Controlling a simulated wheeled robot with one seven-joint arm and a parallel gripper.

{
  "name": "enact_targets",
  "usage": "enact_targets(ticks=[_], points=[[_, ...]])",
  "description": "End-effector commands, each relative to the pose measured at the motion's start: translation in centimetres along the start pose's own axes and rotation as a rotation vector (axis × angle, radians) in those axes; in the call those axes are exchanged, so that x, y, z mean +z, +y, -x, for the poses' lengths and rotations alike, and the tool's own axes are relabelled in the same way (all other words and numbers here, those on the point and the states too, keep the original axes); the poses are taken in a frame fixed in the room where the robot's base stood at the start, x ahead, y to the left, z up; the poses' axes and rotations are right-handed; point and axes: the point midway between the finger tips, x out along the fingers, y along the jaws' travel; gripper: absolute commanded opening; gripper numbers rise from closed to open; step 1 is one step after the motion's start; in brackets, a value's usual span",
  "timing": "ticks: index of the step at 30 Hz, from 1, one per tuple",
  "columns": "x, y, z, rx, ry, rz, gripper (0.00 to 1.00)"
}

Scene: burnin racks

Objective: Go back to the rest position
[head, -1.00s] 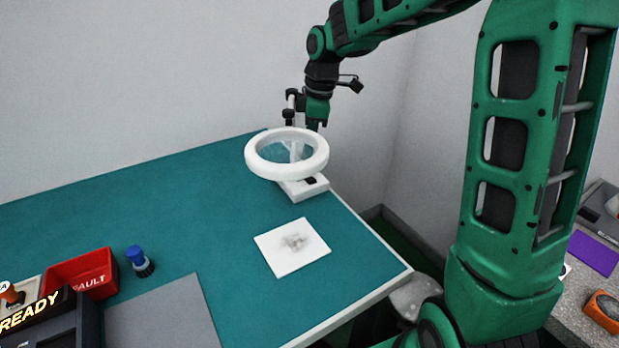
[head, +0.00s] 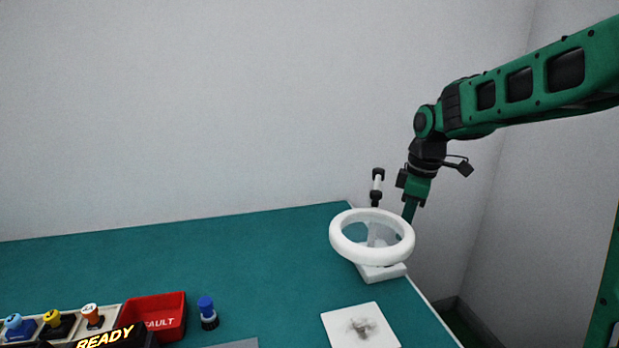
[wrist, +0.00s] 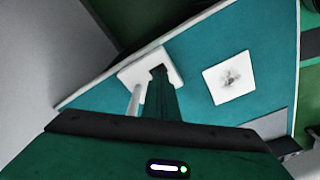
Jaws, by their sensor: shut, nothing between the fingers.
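My gripper (head: 409,210) is at the right of the head view, pointing down, just behind and to the right of the white ring magnifier lamp (head: 372,240). Its fingers are together with nothing between them. In the wrist view my gripper (wrist: 160,75) reaches over the lamp's white base (wrist: 133,72) from above. I cannot tell from these views whether it touches the lamp.
A white square pad (head: 343,330) with a grey smudge lies in front of the lamp. A red FAULT bin (head: 170,305), a blue-capped bottle (head: 207,312) and several coloured knobs stand at the front left. The teal table's (head: 200,255) back middle is clear.

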Motion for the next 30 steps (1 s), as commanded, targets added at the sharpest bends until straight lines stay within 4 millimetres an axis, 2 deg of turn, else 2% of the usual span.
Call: enact_targets(ticks=[3,8,12,15,18,22,26,30], points=[[5.4,-2.1,1.2,0.03,-0.041,-0.242,0.0],[13.0,-6.0,2.2,0.069,-0.079,-0.627,0.0],[18.9,-10.5,2.3,0.091,-0.092,-0.961,0.0],[22.5,-13.9,1.9,0.098,-0.093,-1.189,0.0],[25.1,-16.9,1.2,0.098,-0.089,-1.38,0.0],[27.2,-19.8,0.2,0.091,-0.086,-1.551,0.0],[28.0,-21.1,-0.3,0.086,-0.085,-1.63,0.0],[28.2,-21.3,-0.3,0.085,-0.085,-1.644,0.0]])
